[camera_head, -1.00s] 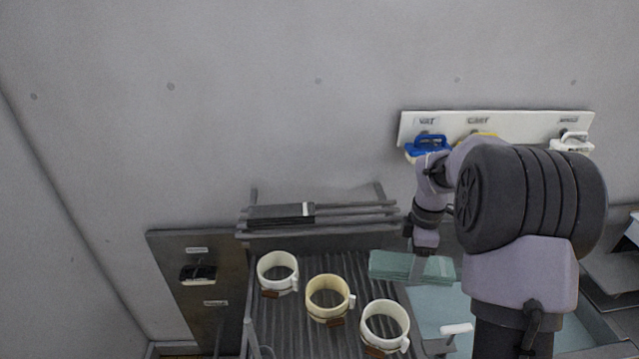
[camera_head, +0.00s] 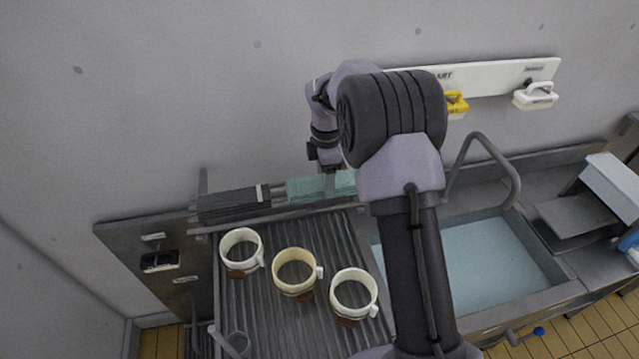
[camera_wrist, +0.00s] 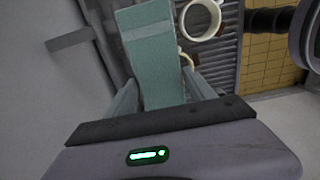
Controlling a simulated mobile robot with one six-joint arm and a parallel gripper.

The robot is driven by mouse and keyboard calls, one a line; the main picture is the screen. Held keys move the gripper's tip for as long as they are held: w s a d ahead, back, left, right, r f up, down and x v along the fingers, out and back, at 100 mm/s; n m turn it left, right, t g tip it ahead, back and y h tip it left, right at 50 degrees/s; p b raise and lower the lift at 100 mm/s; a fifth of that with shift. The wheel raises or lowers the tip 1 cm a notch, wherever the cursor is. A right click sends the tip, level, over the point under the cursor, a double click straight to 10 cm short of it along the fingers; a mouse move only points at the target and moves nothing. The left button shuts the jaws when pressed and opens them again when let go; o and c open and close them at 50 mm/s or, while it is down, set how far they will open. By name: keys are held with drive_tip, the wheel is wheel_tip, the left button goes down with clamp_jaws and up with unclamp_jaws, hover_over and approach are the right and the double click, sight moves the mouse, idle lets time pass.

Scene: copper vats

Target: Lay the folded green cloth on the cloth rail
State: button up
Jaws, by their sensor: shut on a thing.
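The folded green cloth (camera_head: 305,189) is at the cloth rail, right of a folded dark cloth (camera_head: 232,203) with a pale band that lies on the rail's left part. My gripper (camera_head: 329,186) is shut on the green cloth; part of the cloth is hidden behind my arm. In the wrist view the green cloth (camera_wrist: 152,50), with a paler stripe across it, sticks out between the fingers of my gripper (camera_wrist: 162,92). The cloth rail (camera_head: 262,219) is made of grey bars along the wall. I cannot tell whether the green cloth touches the bars.
Three mugs, white (camera_head: 241,251), cream (camera_head: 297,271) and white (camera_head: 353,295), stand on the ribbed drainer (camera_head: 262,325) in front of the rail. A water-filled sink (camera_head: 485,265) with a curved tap (camera_head: 487,150) is at right. A yellow-handled item (camera_head: 456,104) hangs on the wall board (camera_head: 490,82).

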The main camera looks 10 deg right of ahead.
sight(322, 182)
drive_tip(key=shift+a, duration=0.4)
wheel_tip(322, 182, down, 4)
drive_tip(key=shift+r, duration=0.25)
drive_tip(key=shift+w, duration=0.15)
drive_tip(key=shift+f, duration=0.1)
drive_tip(key=o, duration=1.5)
drive_tip(key=shift+s, duration=0.2)
drive_tip(key=o, duration=0.4)
drive_tip(key=shift+w, duration=0.1)
drive_tip(key=shift+c, duration=0.2)
